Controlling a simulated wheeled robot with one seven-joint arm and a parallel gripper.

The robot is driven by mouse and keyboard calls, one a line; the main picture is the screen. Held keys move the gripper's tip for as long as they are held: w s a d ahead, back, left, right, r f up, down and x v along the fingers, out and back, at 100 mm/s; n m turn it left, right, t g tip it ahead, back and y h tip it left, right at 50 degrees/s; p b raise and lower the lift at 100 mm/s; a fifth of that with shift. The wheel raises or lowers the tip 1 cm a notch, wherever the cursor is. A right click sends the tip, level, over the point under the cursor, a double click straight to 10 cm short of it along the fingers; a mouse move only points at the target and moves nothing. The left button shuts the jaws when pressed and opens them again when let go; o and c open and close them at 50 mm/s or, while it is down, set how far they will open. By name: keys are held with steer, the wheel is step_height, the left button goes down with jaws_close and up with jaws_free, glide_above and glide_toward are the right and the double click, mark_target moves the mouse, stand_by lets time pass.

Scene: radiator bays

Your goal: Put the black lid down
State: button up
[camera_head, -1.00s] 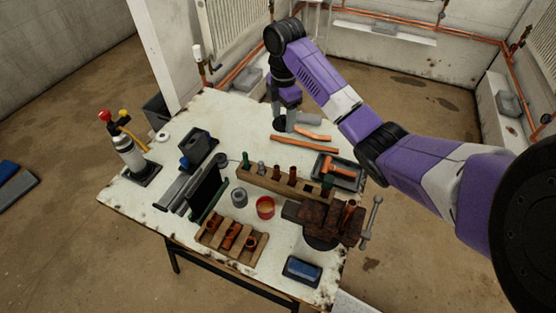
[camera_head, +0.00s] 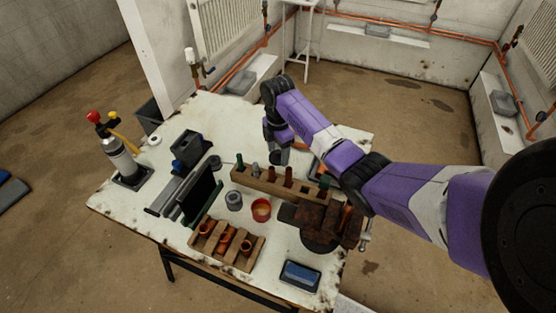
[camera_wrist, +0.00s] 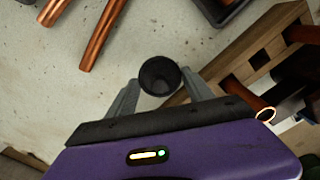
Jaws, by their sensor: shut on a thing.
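The black lid (camera_wrist: 160,76) is a small round dark piece. It sits between the two grey fingertips of my gripper (camera_wrist: 158,84) in the wrist view, with a finger on each side. My gripper is shut on it. In the head view my gripper (camera_head: 279,156) hangs over the worktable (camera_head: 120,204), just behind the long wooden rack (camera_head: 246,178). The lid cannot be made out there. The gap between the lid and the tabletop is hard to judge.
In the wrist view copper pipes (camera_wrist: 103,35) lie on the table at top left, and the rack's wood stands close on the right. A red can (camera_head: 261,211), a grey pot (camera_head: 234,200) and a rusty vise (camera_head: 321,224) stand nearer.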

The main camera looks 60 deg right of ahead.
mark_target(278, 157)
steer(key=shift+f, duration=2.15)
steer(key=shift+f, duration=0.1)
steer(key=o, duration=1.3)
step_height(278, 157, up, 12)
steer(key=shift+r+b, duration=0.1)
steer(key=shift+b, duration=0.65)
